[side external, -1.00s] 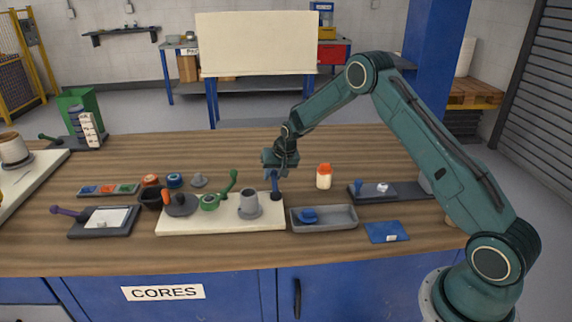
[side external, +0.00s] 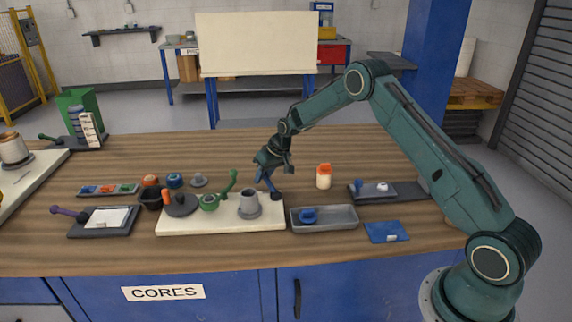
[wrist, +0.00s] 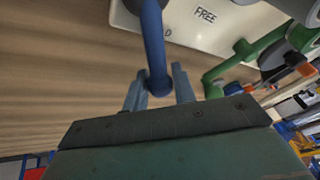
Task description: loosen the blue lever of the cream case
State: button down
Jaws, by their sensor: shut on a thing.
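The cream case (side external: 222,224) is a low, flat block on the wooden bench; it also shows in the wrist view (wrist: 185,32), with the word FREE printed on it. The blue lever (side external: 269,183) rises from its right end and leans left. In the wrist view the blue lever (wrist: 153,40) runs down between my fingers. My gripper (side external: 263,170) is shut on the lever's upper end; both fingers of the gripper (wrist: 160,82) flank its tip.
A grey tray (side external: 340,226) with a blue part lies right of the case. A white bottle with an orange cap (side external: 324,177) stands behind the tray. A dark dish (side external: 149,199) and a purple-handled plate (side external: 100,232) are to the left.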

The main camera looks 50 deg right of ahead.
jog(key=a+n, duration=0.1)
jog(key=n, duration=0.1)
jog(key=a+n+y, duration=0.1)
jog(key=shift+w+a+n+g, duration=0.2)
jog(key=shift+n+g, duration=0.2)
jog(key=shift+s+a+n+g+y, duration=0.1)
jog(key=shift+a+n+g+y, duration=0.25)
jog(key=shift+a+n, duration=0.4)
jog(key=shift+s+a+n+g+y, duration=0.1)
jog(key=shift+a+n+g+y, duration=0.25)
jog(key=shift+n, duration=0.7)
jog(key=shift+a, duration=0.1)
jog(key=c, duration=1.2)
grip_release()
jog(key=shift+r, duration=0.1)
jog(key=v, duration=1.3)
jog(key=shift+s+d+r, duration=0.2)
jog(key=shift+d+r, duration=0.05)
